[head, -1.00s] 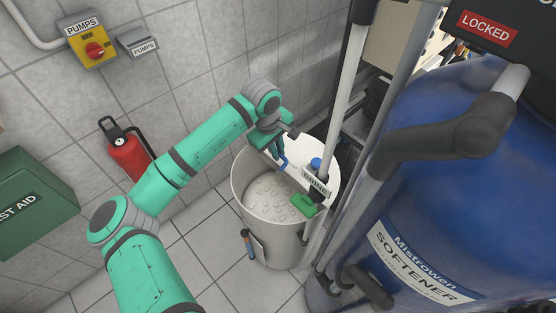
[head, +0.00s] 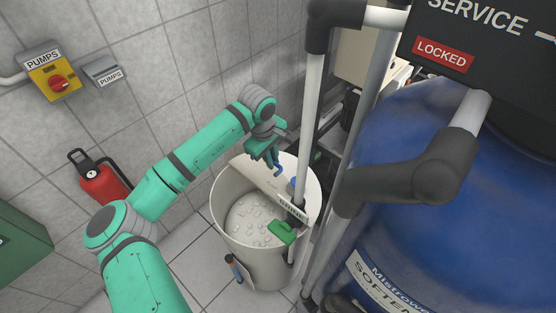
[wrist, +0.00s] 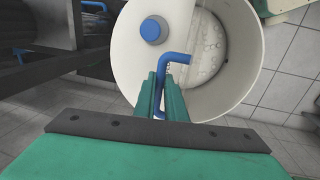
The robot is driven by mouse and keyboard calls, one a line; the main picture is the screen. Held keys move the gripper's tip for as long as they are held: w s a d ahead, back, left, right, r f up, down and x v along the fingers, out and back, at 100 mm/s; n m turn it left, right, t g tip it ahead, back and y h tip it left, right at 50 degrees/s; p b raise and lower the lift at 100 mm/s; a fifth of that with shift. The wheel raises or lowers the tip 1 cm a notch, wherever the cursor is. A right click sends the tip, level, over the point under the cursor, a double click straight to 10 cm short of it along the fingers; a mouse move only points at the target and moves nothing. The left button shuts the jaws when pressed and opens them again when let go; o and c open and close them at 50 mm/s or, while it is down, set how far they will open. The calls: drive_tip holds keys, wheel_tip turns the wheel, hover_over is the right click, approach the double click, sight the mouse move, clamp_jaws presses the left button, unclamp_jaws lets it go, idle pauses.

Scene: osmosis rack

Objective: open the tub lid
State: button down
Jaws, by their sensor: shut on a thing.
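The white round tub (head: 258,262) stands on the floor at the picture's middle, with pale lumps visible inside. Its pale lid panel (head: 258,186) is raised at a slant, leaving the near part of the mouth uncovered. A blue bent handle (head: 278,169) is at the panel; it also shows in the wrist view (wrist: 178,60). My gripper (head: 270,155) is over the tub's far side, its fingers (wrist: 161,92) shut around the handle's stem. A blue round cap (wrist: 153,31) is on the white cover beside the handle. The panel's hinge cannot be made out.
Pipes (head: 310,120) rise close to the tub's right side, with a large blue softener tank (head: 400,190) beyond. A green part (head: 282,232) sits at the tub's near right rim. A red extinguisher (head: 100,184) hangs on the left wall.

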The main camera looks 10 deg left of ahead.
drive_tip(key=shift+w+d, duration=0.3)
drive_tip(key=shift+w, duration=0.2)
drive_tip(key=c, duration=1.8)
unclamp_jaws()
drive_tip(key=shift+w, duration=0.1)
drive_tip(key=shift+f, duration=0.1)
drive_tip(key=shift+s+f, duration=0.1)
drive_tip(key=shift+s, duration=0.1)
drive_tip(key=r, duration=0.3)
drive_tip(key=s+a+r, duration=0.1)
drive_tip(key=r, duration=0.3)
drive_tip(key=s+r, duration=0.1)
drive_tip(key=r, duration=0.3)
drive_tip(key=shift+a+r, duration=0.15)
